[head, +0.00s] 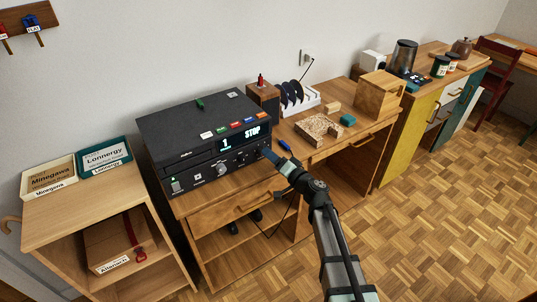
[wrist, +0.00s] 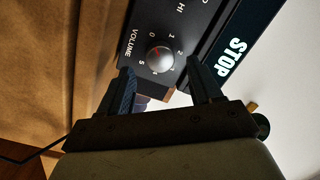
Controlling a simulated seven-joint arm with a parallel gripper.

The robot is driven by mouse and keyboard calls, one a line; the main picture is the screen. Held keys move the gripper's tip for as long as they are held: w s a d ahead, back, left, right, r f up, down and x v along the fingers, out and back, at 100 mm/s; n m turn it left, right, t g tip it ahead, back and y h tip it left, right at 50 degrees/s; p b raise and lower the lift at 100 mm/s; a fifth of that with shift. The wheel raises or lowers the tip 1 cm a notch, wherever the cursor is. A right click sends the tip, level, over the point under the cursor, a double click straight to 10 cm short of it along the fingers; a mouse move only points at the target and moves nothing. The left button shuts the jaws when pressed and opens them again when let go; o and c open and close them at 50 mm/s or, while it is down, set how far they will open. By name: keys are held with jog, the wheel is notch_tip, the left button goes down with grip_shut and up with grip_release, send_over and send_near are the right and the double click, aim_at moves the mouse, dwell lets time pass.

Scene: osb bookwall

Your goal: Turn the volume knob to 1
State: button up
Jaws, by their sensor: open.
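The volume knob (wrist: 160,59) is a small round silver knob with a reddish mark on its face, on the dark front panel in the wrist view. Small white numbers ring it, and the word VOLUME is printed beside it. My gripper (wrist: 160,69) is open, with one dark finger on each side of the knob and nothing clearly held; contact cannot be made out. In the head view my gripper (head: 271,157) is at the right end of the black player (head: 185,125), and hides the volume knob there.
The player's display (head: 240,137) reads 1 and STOP. A larger silver knob (head: 222,169) sits left of my gripper. The player stands on a wooden desk (head: 237,208). A wooden block with a cutout (head: 318,130) and a teal block (head: 348,120) lie to the right.

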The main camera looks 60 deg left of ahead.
jog(key=shift+s+a, duration=0.15)
jog(key=shift+a, duration=1.15)
jog(key=shift+c, duration=0.3)
jog(key=c, duration=1)
jog(key=shift+m, duration=0.4)
jog(key=m, duration=0.4)
jog(key=shift+f+m, duration=0.15)
jog(key=shift+m, duration=0.25)
jog(key=m+y, duration=0.1)
jog(key=m, duration=0.4)
jog(key=shift+f+m, duration=0.1)
jog(key=shift+m, duration=0.2)
